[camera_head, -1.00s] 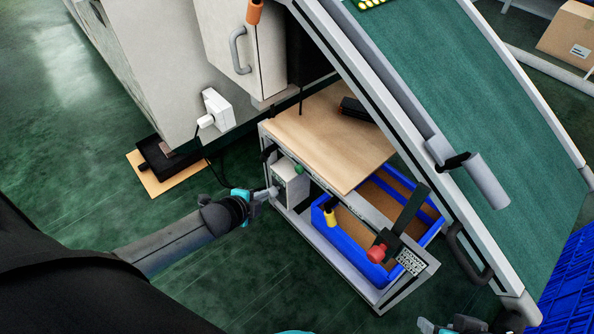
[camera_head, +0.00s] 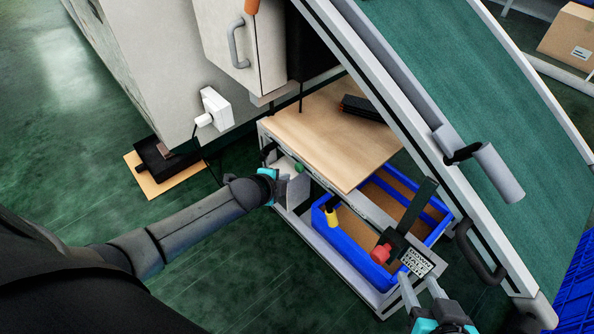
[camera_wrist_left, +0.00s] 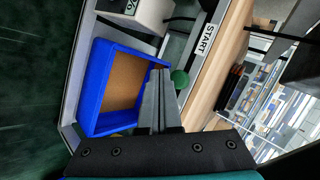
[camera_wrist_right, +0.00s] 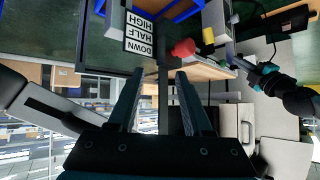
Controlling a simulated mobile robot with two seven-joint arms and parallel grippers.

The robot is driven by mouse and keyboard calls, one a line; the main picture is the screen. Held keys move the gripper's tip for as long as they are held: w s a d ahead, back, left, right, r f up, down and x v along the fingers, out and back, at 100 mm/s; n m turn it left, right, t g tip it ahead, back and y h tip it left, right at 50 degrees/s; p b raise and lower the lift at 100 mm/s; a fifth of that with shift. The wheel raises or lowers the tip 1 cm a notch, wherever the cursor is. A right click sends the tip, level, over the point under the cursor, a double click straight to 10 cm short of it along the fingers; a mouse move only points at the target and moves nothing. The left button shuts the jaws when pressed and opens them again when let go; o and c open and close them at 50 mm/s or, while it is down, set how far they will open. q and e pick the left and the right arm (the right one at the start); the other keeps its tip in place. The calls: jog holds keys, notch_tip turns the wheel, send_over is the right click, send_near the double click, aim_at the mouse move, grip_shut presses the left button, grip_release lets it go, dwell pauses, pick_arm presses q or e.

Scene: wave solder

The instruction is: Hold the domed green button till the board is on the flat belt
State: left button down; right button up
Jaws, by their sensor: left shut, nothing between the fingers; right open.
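The domed green button (camera_head: 299,168) sits on the front rail of the wooden-topped bench. It also shows in the left wrist view (camera_wrist_left: 180,78), close to the START label (camera_wrist_left: 207,39). My left gripper (camera_head: 284,184) is shut and empty, its tips just beside the button; contact cannot be made out. The green belt (camera_head: 450,90) slopes across the upper right. No board is in view. My right gripper (camera_head: 421,282) is open and empty near the DOWN/HALF/HIGH label (camera_head: 416,262) and the red knob (camera_head: 380,253), which also shows in the right wrist view (camera_wrist_right: 183,47).
A blue bin (camera_head: 325,228) stands under the wooden top (camera_head: 325,140), with a yellow-handled tool (camera_head: 331,216) at its edge. A grey box (camera_head: 293,190) hangs near my left gripper. The belt's frame and a black handle (camera_head: 480,255) lie right of the lever.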

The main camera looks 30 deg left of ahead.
pick_arm(q)
jog(key=shift+w+d, duration=0.2)
jog(key=shift+w, duration=0.25)
dwell(1.6)
jog(key=shift+w, duration=0.1)
jog(key=shift+w+d, duration=0.15)
jog(key=shift+w, duration=0.15)
jog(key=shift+w+d, duration=0.2)
jog(key=shift+w, duration=0.25)
dwell(4.0)
jog(key=shift+s+a+p, duration=0.4)
jog(key=shift+s+p, duration=0.25)
jog(key=shift+s, duration=0.2)
